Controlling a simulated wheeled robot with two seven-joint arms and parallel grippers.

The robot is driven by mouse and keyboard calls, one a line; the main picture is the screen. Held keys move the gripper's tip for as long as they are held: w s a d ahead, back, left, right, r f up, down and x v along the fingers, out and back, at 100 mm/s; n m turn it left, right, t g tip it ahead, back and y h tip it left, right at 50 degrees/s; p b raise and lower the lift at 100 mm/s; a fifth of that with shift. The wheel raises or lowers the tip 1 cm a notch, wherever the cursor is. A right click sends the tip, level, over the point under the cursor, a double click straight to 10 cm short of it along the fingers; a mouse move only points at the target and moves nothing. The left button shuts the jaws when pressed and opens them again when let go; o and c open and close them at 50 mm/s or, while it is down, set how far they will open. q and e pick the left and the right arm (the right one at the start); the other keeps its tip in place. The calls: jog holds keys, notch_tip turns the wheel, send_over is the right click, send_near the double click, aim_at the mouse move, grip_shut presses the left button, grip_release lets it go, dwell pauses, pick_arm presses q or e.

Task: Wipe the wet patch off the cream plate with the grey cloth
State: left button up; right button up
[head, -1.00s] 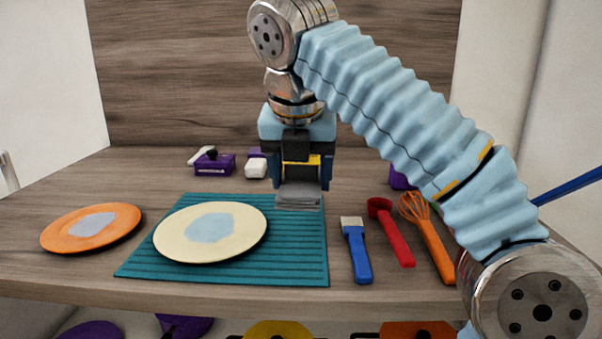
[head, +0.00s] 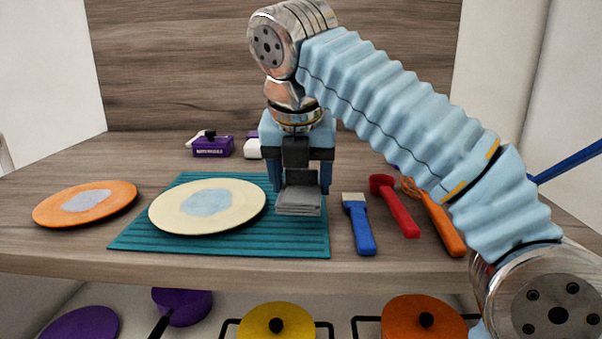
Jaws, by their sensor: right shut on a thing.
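The cream plate (head: 172,221) lies on a ribbed teal mat (head: 290,245), with a pale blue-grey wet patch (head: 207,202) at its middle. My right gripper (head: 299,190) points down at the mat's right part, just right of the plate. It is shut on the grey cloth (head: 299,203), which looks like a folded stack between the fingers. The cloth is apart from the plate. I cannot tell whether the cloth touches the mat. My left gripper is not in view.
An orange plate (head: 122,198) with a similar patch is at the left. A blue-handled brush (head: 360,228), a red scoop (head: 398,210) and an orange whisk (head: 442,228) lie at the right. A purple box (head: 213,148) stands behind. Several pots, one yellow (head: 277,325), are below the counter edge.

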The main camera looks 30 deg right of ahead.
aim_at(300, 188)
jog(key=shift+f+b, duration=1.25)
jog(key=shift+f, duration=0.65)
jog(key=o, duration=0.5)
jog(key=shift+f, duration=0.15)
jog(key=o, duration=0.5)
jog(key=shift+r+p, duration=0.25)
jog(key=shift+p, duration=0.2)
jog(key=shift+c, duration=0.4)
jog(key=c, duration=1)
jog(key=shift+c, duration=0.7)
